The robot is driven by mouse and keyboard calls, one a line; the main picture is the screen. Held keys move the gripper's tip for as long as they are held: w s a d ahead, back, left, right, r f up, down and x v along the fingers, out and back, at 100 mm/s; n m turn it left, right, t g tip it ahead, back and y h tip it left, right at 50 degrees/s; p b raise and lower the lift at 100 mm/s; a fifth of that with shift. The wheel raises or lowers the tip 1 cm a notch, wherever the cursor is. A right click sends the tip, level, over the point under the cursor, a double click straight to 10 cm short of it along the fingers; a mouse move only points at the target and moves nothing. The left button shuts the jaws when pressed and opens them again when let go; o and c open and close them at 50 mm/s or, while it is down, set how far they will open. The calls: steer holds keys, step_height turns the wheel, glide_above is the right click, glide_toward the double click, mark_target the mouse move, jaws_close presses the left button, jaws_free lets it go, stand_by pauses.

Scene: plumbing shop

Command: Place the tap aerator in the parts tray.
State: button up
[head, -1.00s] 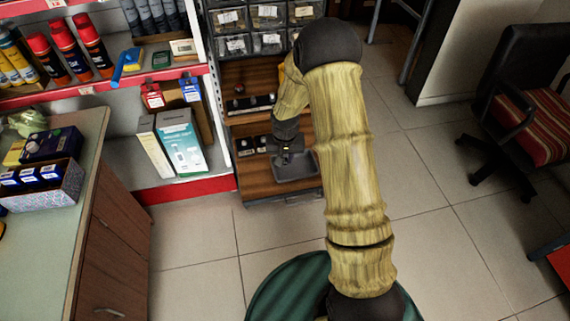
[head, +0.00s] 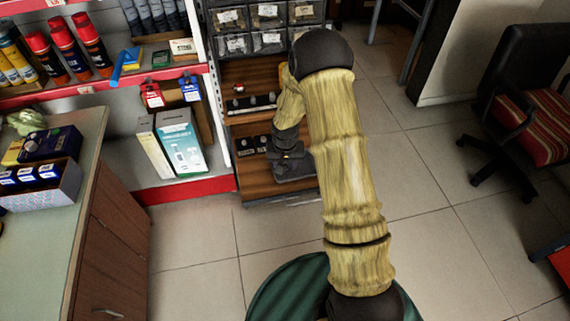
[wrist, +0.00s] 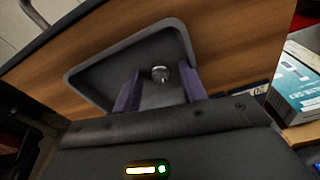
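The parts tray (wrist: 105,72) is a shallow dark grey tray on a wooden shelf, seen in the wrist view. The tap aerator (wrist: 160,73) is a small round metallic piece. It shows against the tray's floor, between my two fingertips, with a gap on each side. My gripper (wrist: 161,70) is open, its purple fingers apart and pointing at the tray. In the head view my gripper (head: 292,172) is over the tray on the low shelf and hides most of it; the aerator cannot be made out there.
Wooden shelf boards (head: 255,180) surround the tray. Small fittings (head: 250,143) stand on dark strips behind it. Boxed goods (head: 180,140) stand on the shelf to the left. Clear drawers (head: 268,40) are above.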

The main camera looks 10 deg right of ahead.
step_height(320, 180, up, 12)
steer(key=s+p, duration=0.1)
steer(key=p, duration=0.1)
steer(key=shift+s+a+r, duration=0.15)
steer(key=shift+s, duration=0.1)
stand_by(0.5)
steer(key=s+r+n, duration=0.1)
steer(key=s+r, duration=0.4)
steer(key=s, duration=0.4)
steer(key=s+d+r+n+t, duration=0.1)
steer(key=s+r, duration=0.5)
steer(key=s, duration=0.4)
steer(key=shift+s+d+r, duration=0.15)
steer(key=shift+d+r, duration=0.05)
steer(key=shift+d, duration=0.05)
